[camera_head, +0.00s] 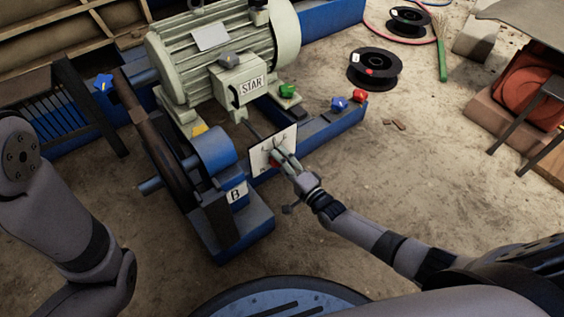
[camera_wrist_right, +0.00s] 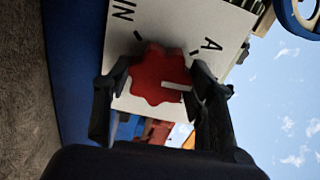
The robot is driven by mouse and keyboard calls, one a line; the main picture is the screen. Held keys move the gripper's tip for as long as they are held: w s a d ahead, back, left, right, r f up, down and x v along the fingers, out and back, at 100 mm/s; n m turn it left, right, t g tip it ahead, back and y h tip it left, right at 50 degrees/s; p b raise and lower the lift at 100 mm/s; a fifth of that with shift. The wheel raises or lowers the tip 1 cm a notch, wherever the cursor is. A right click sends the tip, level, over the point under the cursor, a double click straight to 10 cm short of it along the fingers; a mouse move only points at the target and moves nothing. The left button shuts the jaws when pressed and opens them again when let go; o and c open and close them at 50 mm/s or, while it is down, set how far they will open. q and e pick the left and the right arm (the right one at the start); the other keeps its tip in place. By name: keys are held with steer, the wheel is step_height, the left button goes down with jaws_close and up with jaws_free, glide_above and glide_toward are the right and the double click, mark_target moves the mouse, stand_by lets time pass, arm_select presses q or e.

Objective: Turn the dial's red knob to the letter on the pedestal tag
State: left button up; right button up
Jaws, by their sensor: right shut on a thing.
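The dial is a white plate (camera_head: 262,152) on the blue frame in the head view, and it also shows in the right wrist view (camera_wrist_right: 190,25). Its lobed red knob (camera_wrist_right: 150,78) has a white pointer line that runs toward the right of the wrist picture. The letters "IN" and "A" show on the plate there; other markings are hidden. My right gripper (camera_head: 281,160) is at the dial, its fingers on either side of the knob and shut on it. The pedestal tag (camera_head: 237,191) reads "B". My left arm is at the left edge; its gripper is out of view.
A pale green motor (camera_head: 222,55) labelled "STAR" stands behind the dial. Small blue (camera_head: 339,103), red (camera_head: 360,96) and green (camera_head: 288,91) knobs sit nearby. A black cable reel (camera_head: 374,70) lies on the open floor to the right.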

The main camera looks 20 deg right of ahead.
steer(key=shift+m, duration=0.4)
steer(key=o, duration=1.1)
steer(key=shift+o, duration=0.2)
steer(key=v, duration=1.2)
